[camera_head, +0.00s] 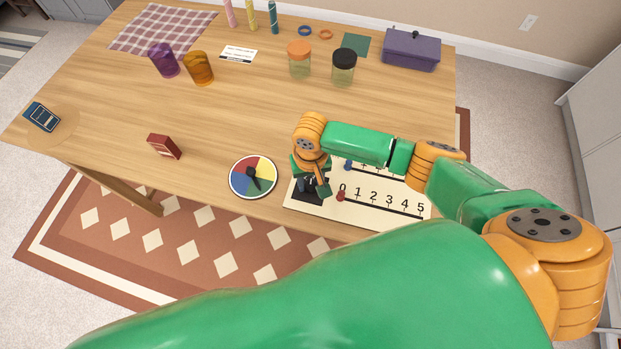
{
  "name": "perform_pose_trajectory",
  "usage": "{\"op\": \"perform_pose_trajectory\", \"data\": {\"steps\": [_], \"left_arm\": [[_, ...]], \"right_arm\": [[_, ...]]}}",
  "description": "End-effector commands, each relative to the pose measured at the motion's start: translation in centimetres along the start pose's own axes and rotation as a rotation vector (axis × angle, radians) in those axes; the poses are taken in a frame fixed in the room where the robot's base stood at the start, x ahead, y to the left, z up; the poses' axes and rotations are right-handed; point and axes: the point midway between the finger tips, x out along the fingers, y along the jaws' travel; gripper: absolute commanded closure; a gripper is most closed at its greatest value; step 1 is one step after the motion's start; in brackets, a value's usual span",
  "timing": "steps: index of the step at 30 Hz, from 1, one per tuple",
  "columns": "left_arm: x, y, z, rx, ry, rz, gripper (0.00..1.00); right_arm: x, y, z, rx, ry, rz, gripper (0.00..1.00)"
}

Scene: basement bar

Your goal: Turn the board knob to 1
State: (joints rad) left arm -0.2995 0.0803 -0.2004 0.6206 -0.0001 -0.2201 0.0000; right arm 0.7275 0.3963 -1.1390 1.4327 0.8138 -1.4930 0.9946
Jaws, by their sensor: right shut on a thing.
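The white board (376,214) lies near the front edge of the wooden table, with a printed scale from 0 to 5. A red marker (341,196) stands by the 0, and a blue marker (348,165) stands farther back, partly behind my arm. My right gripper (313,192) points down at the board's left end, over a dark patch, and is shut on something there. The thing in its jaws is mostly hidden by the gripper; it appears to be the knob, but its setting cannot be read. My left gripper is not in view.
A coloured spinner disc (240,181) lies just left of the board, close to the gripper. A small red box (163,146) stands farther left. Jars (299,60), cups (199,69) and a purple box (411,50) stand farther back. The table's middle is clear.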

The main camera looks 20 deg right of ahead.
Motion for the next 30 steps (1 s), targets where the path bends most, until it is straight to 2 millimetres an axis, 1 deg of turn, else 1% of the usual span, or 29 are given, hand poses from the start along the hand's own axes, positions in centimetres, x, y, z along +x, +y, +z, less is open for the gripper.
{"op": "perform_pose_trajectory", "data": {"steps": [1, 3, 12, 21, 30], "left_arm": [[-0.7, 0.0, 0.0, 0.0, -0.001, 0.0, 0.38], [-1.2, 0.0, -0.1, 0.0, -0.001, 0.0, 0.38], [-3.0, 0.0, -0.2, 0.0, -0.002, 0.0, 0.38], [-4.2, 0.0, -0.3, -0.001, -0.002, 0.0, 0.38], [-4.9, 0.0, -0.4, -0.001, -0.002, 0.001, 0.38]], "right_arm": [[-0.4, 0.0, 0.0, -0.03, -0.001, 0.0, 1.0], [-0.4, 0.0, 0.1, -0.088, -0.002, 0.0, 1.0], [-0.4, 0.0, 0.0, -0.37, 0.0, 0.0, 1.0], [-0.2, 0.0, -0.1, -0.656, 0.001, -0.001, 1.0], [-0.2, 0.0, -0.1, -0.931, 0.002, 0.0, 1.0]]}}
